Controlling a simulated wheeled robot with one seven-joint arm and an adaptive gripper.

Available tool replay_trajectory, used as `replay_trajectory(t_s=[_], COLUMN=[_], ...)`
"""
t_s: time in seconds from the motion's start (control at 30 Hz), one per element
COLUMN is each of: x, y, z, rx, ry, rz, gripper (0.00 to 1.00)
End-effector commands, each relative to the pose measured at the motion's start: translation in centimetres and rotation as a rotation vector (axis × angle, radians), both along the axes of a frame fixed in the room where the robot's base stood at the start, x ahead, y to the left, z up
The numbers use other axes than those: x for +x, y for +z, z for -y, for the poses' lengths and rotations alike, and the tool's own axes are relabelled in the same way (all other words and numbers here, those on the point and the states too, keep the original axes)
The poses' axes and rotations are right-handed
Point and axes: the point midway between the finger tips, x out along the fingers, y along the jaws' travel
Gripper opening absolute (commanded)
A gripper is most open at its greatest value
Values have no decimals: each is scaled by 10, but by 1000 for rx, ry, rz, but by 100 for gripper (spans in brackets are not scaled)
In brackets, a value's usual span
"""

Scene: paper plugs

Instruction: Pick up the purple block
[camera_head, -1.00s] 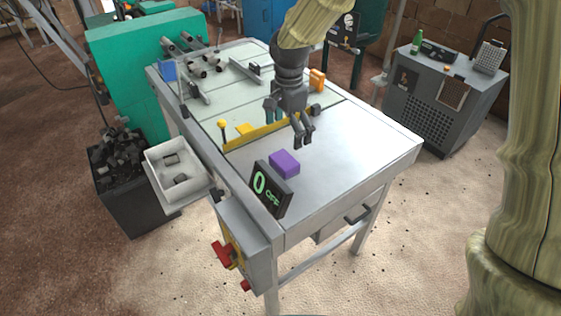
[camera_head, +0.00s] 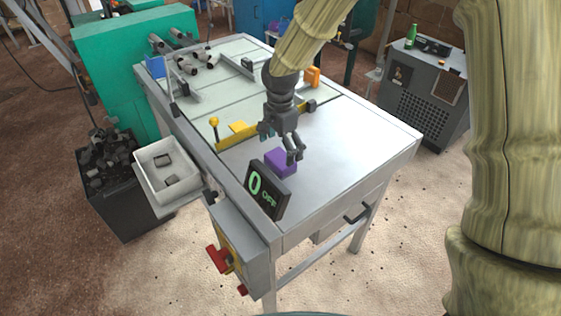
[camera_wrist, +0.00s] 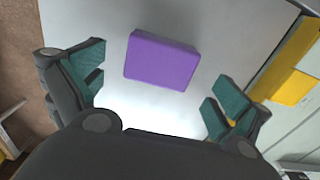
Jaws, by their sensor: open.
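The purple block (camera_head: 281,163) lies on the bare metal table top (camera_head: 340,150), just behind the display that reads "0 OFF". My gripper (camera_head: 291,153) is above the table beside the block and overlaps part of it in the head view. In the wrist view the purple block (camera_wrist: 161,60) shows whole, beyond the fingertips and roughly centred between them. My gripper (camera_wrist: 156,95) is open there, its teal-padded fingers spread wide with nothing between them.
The display (camera_head: 267,190) stands at the table's near left edge. A yellow bar (camera_head: 236,140) crosses the table behind the block. A white bin (camera_head: 166,172) sits left of the table. The table's right part is clear.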

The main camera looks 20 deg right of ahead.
Motion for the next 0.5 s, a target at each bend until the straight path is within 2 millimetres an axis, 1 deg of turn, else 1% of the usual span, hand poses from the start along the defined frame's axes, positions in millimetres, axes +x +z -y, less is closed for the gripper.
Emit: replay_trajectory(t_s=[0.17, 0.5], x=[0, 1], y=[-9, -42], z=[1, 3], rx=[1, 0], ry=[-1, -1], rz=[-1, -1], gripper=[100, 100])
